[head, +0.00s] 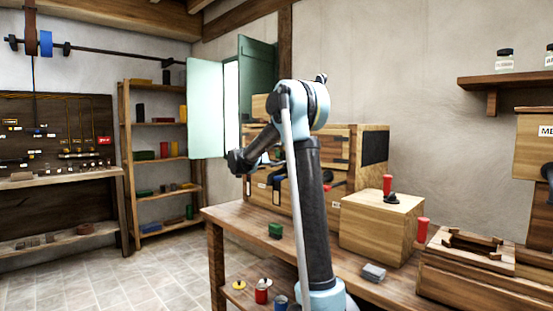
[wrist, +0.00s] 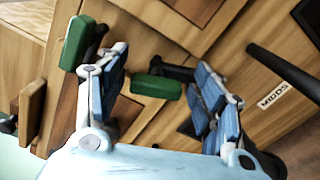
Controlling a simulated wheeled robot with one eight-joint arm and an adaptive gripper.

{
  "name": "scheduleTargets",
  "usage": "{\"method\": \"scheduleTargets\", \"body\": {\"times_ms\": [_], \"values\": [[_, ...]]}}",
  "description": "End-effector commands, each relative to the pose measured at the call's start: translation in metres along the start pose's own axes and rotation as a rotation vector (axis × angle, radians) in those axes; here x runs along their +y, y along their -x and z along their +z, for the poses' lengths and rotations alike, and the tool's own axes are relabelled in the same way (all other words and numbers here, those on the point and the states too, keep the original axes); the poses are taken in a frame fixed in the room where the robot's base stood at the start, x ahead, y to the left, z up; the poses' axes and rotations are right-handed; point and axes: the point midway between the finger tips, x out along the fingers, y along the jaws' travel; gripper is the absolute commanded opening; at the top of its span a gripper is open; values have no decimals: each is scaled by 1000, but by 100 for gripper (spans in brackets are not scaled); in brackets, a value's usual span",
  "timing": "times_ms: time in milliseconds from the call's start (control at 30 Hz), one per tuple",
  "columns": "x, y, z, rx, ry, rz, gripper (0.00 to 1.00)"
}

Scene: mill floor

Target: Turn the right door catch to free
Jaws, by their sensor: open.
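In the wrist view, two green-handled catches with dark bases show on a wooden front. One green handle (wrist: 157,86) lies in the gap between my gripper's fingers. The other green handle (wrist: 77,40) is outside the left finger. I cannot tell for sure which is the right door catch. My gripper (wrist: 161,64) is open, its blue-padded fingers on either side of the middle handle; contact is not clear.
A label reading MODS (wrist: 272,95) and a dark bar (wrist: 285,72) are at the right of the wrist view. On the bench (head: 228,222) are a green block (head: 275,230) and a wooden box (head: 380,225) with red-handled parts. Shelves (head: 160,160) stand at the left.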

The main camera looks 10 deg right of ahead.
Motion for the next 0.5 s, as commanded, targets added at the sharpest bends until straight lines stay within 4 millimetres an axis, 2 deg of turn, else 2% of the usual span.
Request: {"method": "scheduleTargets", "body": {"times_ms": [167,267,500], "values": [[1,4,-1,2,0,1,62],[1,13,-1,3,1,2,62],[0,56,-2,5,1,2,62]]}}
